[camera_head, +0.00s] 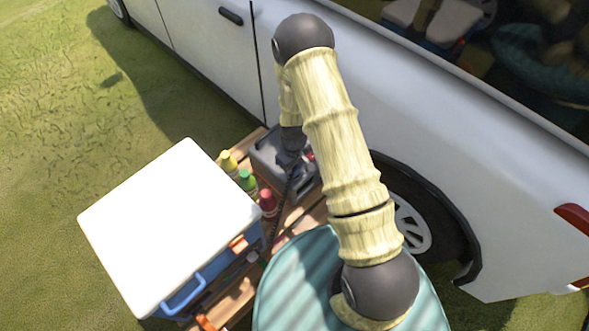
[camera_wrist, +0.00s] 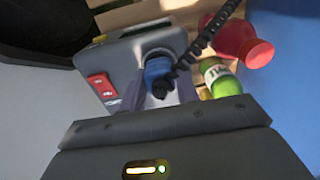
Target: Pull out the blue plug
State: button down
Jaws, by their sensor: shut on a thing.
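The blue plug (camera_wrist: 157,69) sits at the face of a grey box (camera_wrist: 122,58) in the wrist view, with a black coiled cable (camera_wrist: 205,38) running from it to the upper right. My gripper (camera_wrist: 166,86) is shut on the plug, with one finger on each side of it. Whether the plug is fully seated in the box cannot be told. In the head view the grey box (camera_head: 268,152) stands on a wooden pallet beside the car, and my gripper (camera_head: 292,160) is over it, partly hidden by my arm. The plug is hidden there.
A red switch (camera_wrist: 102,87) is on the box. Red (camera_head: 267,203), green (camera_head: 247,181) and yellow (camera_head: 229,161) bottles stand close by. A white-lidded cooler (camera_head: 165,230) is left, a white car (camera_head: 430,110) right, a teal round surface (camera_head: 290,285) in front.

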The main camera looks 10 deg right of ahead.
jog(key=shift+r+p, duration=1.9)
jog(key=shift+r, duration=0.7)
jog(key=w+d+r+m, duration=0.1)
jog(key=d+r+m, duration=0.1)
jog(key=r, duration=0.4)
jog(key=w+d+r+m, duration=0.1)
jog(key=d+r+m, duration=0.2)
jog(key=r+m, duration=0.2)
jog(key=shift+w+d+r, duration=0.35)
jog(key=shift+r, duration=0.25)
jog(key=shift+w+a, duration=0.1)
jog(key=shift+a, duration=0.1)
